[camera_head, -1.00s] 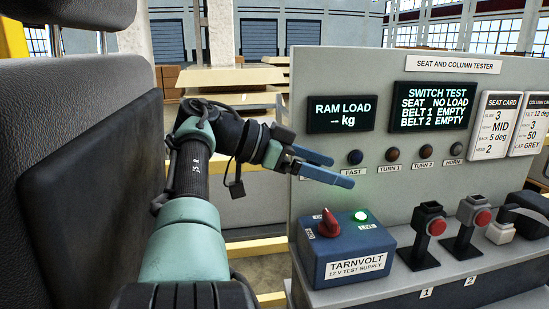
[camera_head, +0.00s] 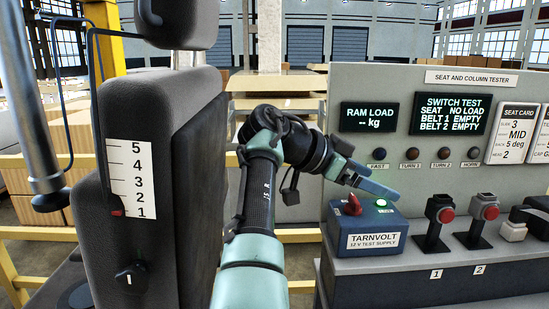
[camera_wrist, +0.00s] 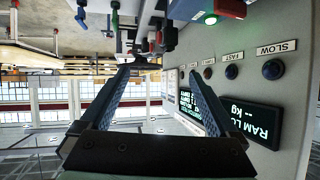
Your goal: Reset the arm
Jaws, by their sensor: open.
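My gripper (camera_head: 375,182) is open and empty in the head view, with its blue fingers pointing right, in front of the tester panel and just above the blue Tarnvolt supply box (camera_head: 368,238). My arm reaches up from the bottom middle and bends to the right at the elbow. In the wrist view both fingers of my gripper (camera_wrist: 143,72) show spread apart with nothing between them. That view is upside down, with the panel (camera_wrist: 285,85) along its right side.
A dark seat (camera_head: 165,160) with a 1 to 5 scale stands close left of my arm. A grey tester panel (camera_head: 405,80) with a row of buttons stands at right. Two red-topped buckle stands (camera_head: 437,220) and (camera_head: 483,217) are on its ledge. Yellow rails (camera_head: 20,233) run at left.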

